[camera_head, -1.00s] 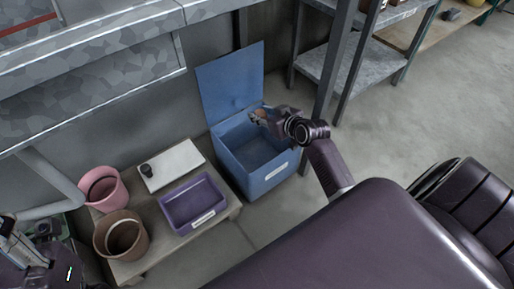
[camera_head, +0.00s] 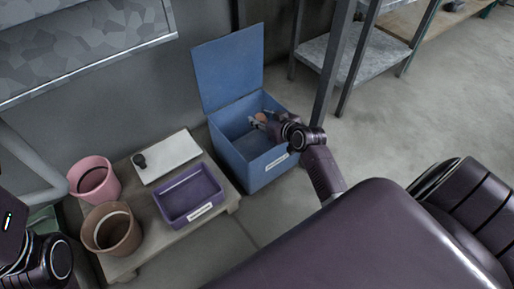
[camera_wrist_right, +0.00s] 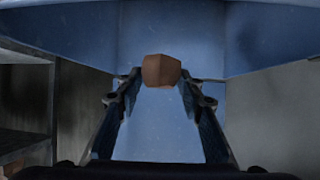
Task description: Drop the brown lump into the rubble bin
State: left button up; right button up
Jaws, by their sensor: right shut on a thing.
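The brown lump (camera_head: 261,117) is small and blocky. In the right wrist view the lump (camera_wrist_right: 161,69) sits between the fingertips of my right gripper (camera_wrist_right: 161,82). In the head view my right gripper (camera_head: 258,122) is shut on it, over the opening of the blue bin (camera_head: 232,160). The bin's lid (camera_head: 228,72) stands open at the back. I cannot tell whether the lump is just above or below the rim. The bin's label is too small to read. Part of my left arm shows at the lower left, but its gripper does not.
Left of the bin, a low table (camera_head: 145,237) holds a purple tray (camera_head: 188,196), a white board (camera_head: 170,158) with a dark knob, a pink pot (camera_head: 97,186) and a brown pot (camera_head: 112,232). A metal shelf (camera_head: 340,62) stands behind right. Floor at right is clear.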

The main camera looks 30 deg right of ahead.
jog(key=shift+f, duration=0.1)
dwell(0.3)
jog(key=o, duration=1.3)
jog(key=v, duration=1.2)
